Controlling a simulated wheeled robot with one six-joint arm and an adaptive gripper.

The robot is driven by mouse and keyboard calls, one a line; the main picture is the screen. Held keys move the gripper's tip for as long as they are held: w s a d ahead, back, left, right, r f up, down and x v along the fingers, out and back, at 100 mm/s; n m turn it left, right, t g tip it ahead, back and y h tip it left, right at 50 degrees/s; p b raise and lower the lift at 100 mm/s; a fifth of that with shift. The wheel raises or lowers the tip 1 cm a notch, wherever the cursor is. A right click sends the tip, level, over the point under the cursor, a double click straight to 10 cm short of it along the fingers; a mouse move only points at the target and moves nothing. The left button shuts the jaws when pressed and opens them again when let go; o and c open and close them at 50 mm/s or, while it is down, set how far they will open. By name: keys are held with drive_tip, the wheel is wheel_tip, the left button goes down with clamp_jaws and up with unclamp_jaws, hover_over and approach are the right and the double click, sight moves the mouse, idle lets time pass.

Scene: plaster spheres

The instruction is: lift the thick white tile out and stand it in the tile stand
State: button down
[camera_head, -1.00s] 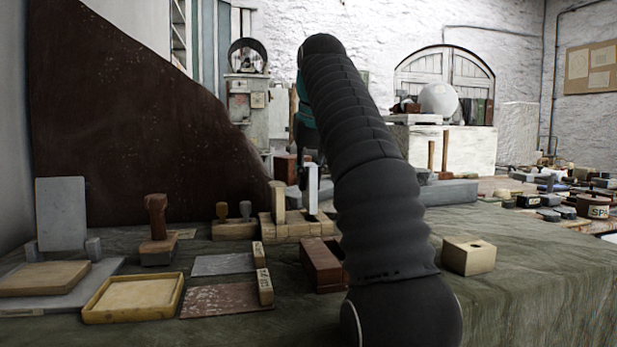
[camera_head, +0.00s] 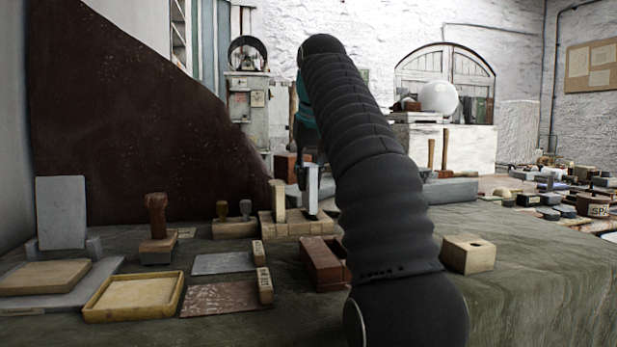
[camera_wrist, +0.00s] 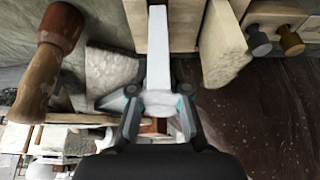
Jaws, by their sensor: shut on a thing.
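The thick white tile (camera_head: 312,190) stands upright at the right part of a slotted wooden block (camera_head: 290,229), beside a cream tile (camera_head: 279,203). My gripper (camera_wrist: 158,97) is shut on the white tile's upper end, one dark finger on each side. In the wrist view the white tile (camera_wrist: 158,50) runs from the fingers down toward the block (camera_wrist: 138,22), with the cream tile (camera_wrist: 225,48) to its right. Its lower end in the block is not clear. At the left, a grey slab (camera_head: 61,212) stands between low grey blocks (camera_head: 93,247); I cannot tell whether this is the tile stand.
Two small knobbed tools (camera_head: 222,211) stand in a block left of the tile. A wooden-handled stamp (camera_head: 157,225), a yellow tray (camera_head: 133,297) and a red-brown box (camera_head: 322,264) are in front. A pale wooden block (camera_head: 468,254) is at right. My arm hides the table's middle.

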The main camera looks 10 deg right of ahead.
sight(310, 193)
drive_tip(key=shift+f+b, duration=1.3)
drive_tip(key=shift+f, duration=0.35)
drive_tip(key=c, duration=1.1)
unclamp_jaws()
drive_tip(key=shift+o, duration=0.2)
drive_tip(key=shift+r+p, duration=2.05)
drive_tip(key=shift+p, duration=0.4)
drive_tip(key=shift+a+f, duration=0.1)
